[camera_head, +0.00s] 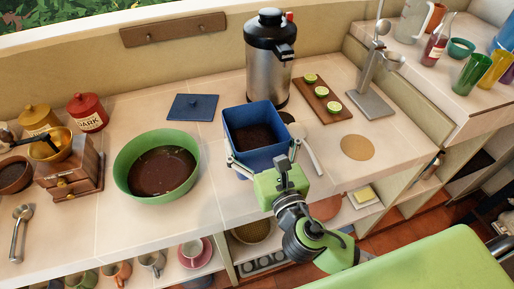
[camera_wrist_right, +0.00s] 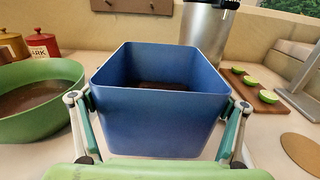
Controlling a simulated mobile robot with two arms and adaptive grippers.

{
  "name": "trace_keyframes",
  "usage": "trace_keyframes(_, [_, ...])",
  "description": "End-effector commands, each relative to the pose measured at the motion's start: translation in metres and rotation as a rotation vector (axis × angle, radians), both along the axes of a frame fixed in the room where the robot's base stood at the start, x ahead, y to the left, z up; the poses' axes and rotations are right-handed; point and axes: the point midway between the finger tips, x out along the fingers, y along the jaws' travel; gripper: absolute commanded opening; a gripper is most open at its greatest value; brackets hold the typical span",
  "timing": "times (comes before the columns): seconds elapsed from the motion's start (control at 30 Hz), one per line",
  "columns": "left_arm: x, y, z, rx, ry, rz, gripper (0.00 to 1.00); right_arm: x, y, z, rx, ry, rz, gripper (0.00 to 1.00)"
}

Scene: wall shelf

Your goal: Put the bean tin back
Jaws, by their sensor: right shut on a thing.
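The bean tin is a blue, square, open-topped tin (camera_head: 258,158) with dark contents, upright at the middle of the counter. In the right wrist view the tin (camera_wrist_right: 155,125) fills the middle. My right gripper (camera_head: 268,165) is shut on the tin, with one finger on each side of it; the fingers also show in the right wrist view (camera_wrist_right: 158,105). Whether the tin's base touches the counter cannot be told. A flat blue square lid (camera_head: 195,107) lies on the counter behind and left of the tin. My left gripper is not in view.
A green bowl (camera_head: 130,170) of dark contents stands left of the tin. A steel urn (camera_head: 268,70) stands behind it, and a board with lime halves (camera_head: 322,103) lies behind right. A spoon (camera_head: 309,150) lies close on the right. A round tan mat (camera_head: 357,147) lies farther right.

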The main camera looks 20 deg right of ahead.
Motion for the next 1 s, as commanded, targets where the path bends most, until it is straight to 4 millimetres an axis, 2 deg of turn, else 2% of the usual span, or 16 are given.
trace_keyframes(0.07, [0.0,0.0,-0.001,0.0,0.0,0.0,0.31,0.006,0.003,-0.005,-0.002,-0.005,-0.001,0.34])
trace_keyframes(0.2, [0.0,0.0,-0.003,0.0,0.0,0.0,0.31,0.004,0.002,-0.026,-0.005,-0.001,0.0,0.34])
trace_keyframes(0.3, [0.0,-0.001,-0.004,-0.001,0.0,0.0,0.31,0.004,0.002,-0.033,-0.003,-0.002,0.0,0.34])
trace_keyframes(0.7, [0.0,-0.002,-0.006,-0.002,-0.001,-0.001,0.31,0.004,0.002,-0.038,-0.002,-0.003,-0.001,0.34])
trace_keyframes(0.73, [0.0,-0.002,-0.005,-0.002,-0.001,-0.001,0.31,0.004,0.002,-0.04,-0.002,0.003,-0.001,0.97])
trace_keyframes(0.77, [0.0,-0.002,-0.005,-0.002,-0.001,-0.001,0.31,0.004,0.002,-0.039,-0.001,0.003,-0.001,1.0])
trace_keyframes(1.0, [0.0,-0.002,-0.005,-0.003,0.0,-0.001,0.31,0.004,0.002,-0.039,-0.001,0.002,0.0,1.0])
